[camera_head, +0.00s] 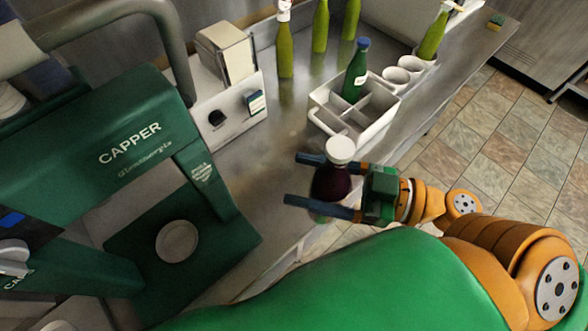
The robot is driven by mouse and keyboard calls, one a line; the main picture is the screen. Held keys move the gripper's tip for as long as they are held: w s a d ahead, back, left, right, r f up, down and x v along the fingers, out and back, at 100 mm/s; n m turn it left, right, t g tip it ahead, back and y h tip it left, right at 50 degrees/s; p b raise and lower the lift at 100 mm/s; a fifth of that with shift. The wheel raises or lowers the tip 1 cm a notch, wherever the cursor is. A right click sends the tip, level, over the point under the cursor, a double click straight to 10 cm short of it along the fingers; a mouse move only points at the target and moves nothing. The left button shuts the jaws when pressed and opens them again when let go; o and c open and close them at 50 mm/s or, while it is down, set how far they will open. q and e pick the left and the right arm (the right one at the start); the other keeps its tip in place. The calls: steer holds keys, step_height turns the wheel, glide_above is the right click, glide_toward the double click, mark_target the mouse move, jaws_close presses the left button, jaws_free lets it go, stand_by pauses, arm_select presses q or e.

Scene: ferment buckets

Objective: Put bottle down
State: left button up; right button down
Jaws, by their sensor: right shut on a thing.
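A dark purple bottle (330,183) with a white cap (341,150) is between the two blue fingers of my right gripper (297,180). The right gripper is shut on it, one finger on each side. The bottle is near the front edge of the steel counter (275,145). Its lower part is partly hidden by the near finger, and I cannot tell whether its base touches anything. My left gripper is not in view.
The green capper (130,145) with its round plate (177,241) stands at left. A white divided caddy (340,122) holding a green bottle (355,72) is just behind the held bottle. Several green bottles (285,50) stand farther back. Clear counter lies between capper and caddy.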

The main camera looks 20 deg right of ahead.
steer(key=w+f+b, duration=0.6)
steer(key=w+f, duration=0.6)
steer(key=w, duration=0.1)
steer(key=shift+a+f, duration=0.25)
steer(key=shift+f, duration=0.1)
jaws_free()
steer(key=shift+s+f, duration=0.1)
steer(key=shift+f, duration=0.05)
steer(key=b+v, duration=0.2)
steer(key=v, duration=1)
steer(key=shift+b, duration=0.35)
